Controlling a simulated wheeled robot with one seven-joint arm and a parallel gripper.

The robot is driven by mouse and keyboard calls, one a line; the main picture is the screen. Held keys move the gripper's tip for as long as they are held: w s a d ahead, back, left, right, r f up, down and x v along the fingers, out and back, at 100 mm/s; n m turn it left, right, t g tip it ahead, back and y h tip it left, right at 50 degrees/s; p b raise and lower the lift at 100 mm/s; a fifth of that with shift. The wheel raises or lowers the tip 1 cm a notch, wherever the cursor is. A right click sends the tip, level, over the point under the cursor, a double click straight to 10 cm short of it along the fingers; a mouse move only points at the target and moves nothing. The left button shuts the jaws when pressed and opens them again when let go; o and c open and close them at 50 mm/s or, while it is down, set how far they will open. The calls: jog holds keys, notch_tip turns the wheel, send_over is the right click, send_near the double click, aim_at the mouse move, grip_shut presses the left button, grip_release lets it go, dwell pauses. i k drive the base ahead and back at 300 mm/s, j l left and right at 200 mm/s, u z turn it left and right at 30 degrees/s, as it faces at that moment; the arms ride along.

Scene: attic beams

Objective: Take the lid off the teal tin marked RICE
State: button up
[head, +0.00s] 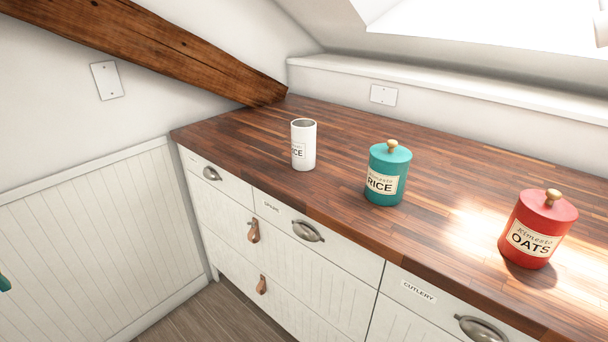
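The teal tin (384,184) marked RICE stands upright on the wooden counter, in the middle of the head view. Its teal lid (390,153) with a round tan knob (392,144) sits on top of it.
A white open-topped canister (304,150), its label partly turned away and ending in "CE", stands left of the teal tin. A red lidded tin (538,235) marked OATS stands to the right. The wooden counter (450,190) is bare between them. A sloping beam (170,45) hangs at upper left.

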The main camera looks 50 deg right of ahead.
aim_at(390, 152)
jog(key=z, duration=1.3)
jog(key=i+j, duration=0.05)
